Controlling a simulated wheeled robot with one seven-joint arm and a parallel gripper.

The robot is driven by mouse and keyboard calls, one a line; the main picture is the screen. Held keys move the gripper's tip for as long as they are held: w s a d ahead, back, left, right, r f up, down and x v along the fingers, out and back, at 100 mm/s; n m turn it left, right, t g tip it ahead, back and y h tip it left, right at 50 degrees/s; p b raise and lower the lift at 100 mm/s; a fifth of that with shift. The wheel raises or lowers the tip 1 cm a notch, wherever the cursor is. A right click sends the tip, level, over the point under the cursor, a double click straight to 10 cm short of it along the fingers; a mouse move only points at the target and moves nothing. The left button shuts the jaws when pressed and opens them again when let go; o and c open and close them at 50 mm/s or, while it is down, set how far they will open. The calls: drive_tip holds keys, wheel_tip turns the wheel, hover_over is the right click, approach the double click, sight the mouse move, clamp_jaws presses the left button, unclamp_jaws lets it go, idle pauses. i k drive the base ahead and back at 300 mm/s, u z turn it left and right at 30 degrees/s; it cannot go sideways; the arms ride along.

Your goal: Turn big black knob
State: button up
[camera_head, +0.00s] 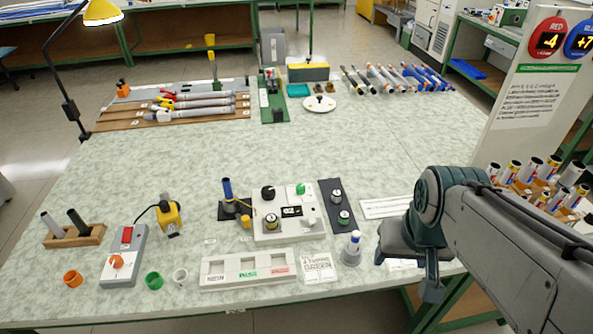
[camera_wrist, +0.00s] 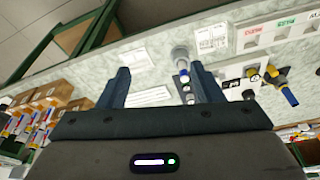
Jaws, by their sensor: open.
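The big black knob (camera_head: 268,193) sits at the upper left of a white control box (camera_head: 290,232) with a small dark display, in the middle front of the table. A green knob (camera_head: 300,189) is at its right, and a smaller dark-and-yellow knob (camera_head: 271,221) is below it. My gripper (camera_head: 405,270) is at the right front of the table, well right of the box and apart from it. In the wrist view my gripper (camera_wrist: 160,78) has its fingers wide apart with nothing held. The box shows only partly there, and I cannot surely pick out the black knob.
A dark plate (camera_head: 337,206) with two knobs stands right of the box. A grey cylinder holder (camera_head: 351,250) stands between box and gripper. A white sorting tray (camera_head: 248,268) lies in front, and a blue post (camera_head: 228,190) stands left. The table behind the box is clear.

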sight(268, 191)
drive_tip(key=u, duration=0.4)
drive_tip(key=k, duration=1.05)
drive_tip(key=z, duration=0.15)
drive_tip(key=i, duration=1.55)
drive_tip(key=u, duration=0.8)
